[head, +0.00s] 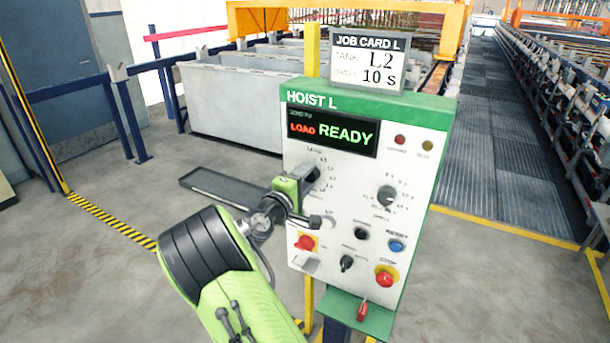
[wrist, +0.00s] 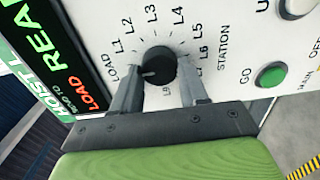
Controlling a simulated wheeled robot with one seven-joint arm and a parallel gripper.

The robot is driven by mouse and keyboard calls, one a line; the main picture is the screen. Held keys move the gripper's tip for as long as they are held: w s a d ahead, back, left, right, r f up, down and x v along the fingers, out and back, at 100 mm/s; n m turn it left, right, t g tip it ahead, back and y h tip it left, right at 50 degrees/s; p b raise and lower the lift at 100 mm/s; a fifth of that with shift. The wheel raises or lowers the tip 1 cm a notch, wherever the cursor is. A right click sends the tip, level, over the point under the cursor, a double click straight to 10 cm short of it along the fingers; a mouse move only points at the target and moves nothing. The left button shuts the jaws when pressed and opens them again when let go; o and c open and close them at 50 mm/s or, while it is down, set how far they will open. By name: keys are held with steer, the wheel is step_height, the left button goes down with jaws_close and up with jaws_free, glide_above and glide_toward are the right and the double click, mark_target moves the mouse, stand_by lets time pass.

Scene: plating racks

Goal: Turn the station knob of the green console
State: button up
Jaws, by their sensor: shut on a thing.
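The green console (head: 443,114), labelled HOIST L, stands upright with a white panel. The station knob (wrist: 158,64) is black and round, in a ring of marks from LOAD through L1 to L8. Its white pointer line points toward LOAD. My gripper (wrist: 157,76) is shut on the knob, one finger on each side. In the head view my gripper (head: 309,177) is at the panel's upper left and mostly hides the knob. The console display (head: 333,131) reads LOAD in red and READY in green.
A job card (head: 366,62) above the console reads L2 and 10 S. A second knob (head: 386,194), a blue button (head: 396,246) and red buttons are on the panel. A green GO button (wrist: 270,75) is near the station knob. Open floor lies left.

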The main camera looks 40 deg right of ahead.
stand_by(0.4)
steer(key=o, duration=1)
steer(key=shift+a, duration=0.1)
steer(key=b+v, duration=0.1)
steer(key=v, duration=1.4)
steer(key=shift+s+a, duration=0.1)
steer(key=shift+a, duration=0.25)
